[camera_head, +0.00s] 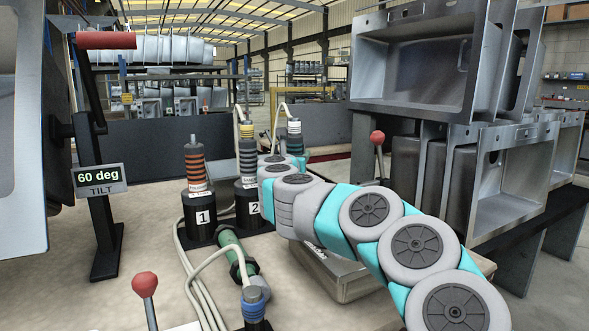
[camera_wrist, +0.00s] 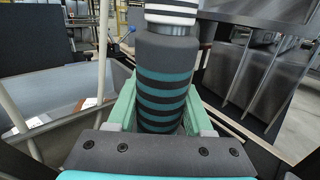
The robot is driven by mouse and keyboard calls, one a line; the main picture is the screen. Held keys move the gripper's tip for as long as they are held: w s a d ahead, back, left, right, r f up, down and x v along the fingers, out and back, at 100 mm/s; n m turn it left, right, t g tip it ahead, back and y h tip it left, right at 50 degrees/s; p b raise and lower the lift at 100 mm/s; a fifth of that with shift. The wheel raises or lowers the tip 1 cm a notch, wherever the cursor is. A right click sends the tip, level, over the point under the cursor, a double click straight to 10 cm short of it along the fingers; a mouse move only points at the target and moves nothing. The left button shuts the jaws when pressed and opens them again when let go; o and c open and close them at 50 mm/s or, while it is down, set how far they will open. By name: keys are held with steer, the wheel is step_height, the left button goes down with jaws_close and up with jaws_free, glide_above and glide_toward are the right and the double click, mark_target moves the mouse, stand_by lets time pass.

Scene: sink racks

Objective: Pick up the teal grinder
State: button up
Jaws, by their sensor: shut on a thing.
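The teal grinder is a dark upright cylinder with teal bands (camera_wrist: 165,85) and a black-and-white collar at its top in the wrist view. The green fingers of my gripper (camera_wrist: 160,118) are shut on its body, one on each side. In the head view, the teal grinder (camera_head: 294,139) stands upright at the far end of my arm, with a cord from its top. My gripper is mostly hidden there behind my arm. The grinder's lower end is hidden, so I cannot tell if it touches a holder.
An orange-banded grinder (camera_head: 195,165) and a yellow-collared grinder (camera_head: 248,150) stand in black holders marked 1 and 2, left of my gripper. A green tool (camera_head: 235,255) lies on the bench (camera_head: 140,235). Metal sinks (camera_head: 415,65) are stacked at right. A tilt stand (camera_head: 100,210) is at left.

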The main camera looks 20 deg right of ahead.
jaws_close()
steer(key=shift+r, duration=0.15)
step_height(320, 180, up, 28)
steer(key=p, duration=0.3)
steer(key=shift+p, duration=0.35)
stand_by(0.7)
stand_by(0.8)
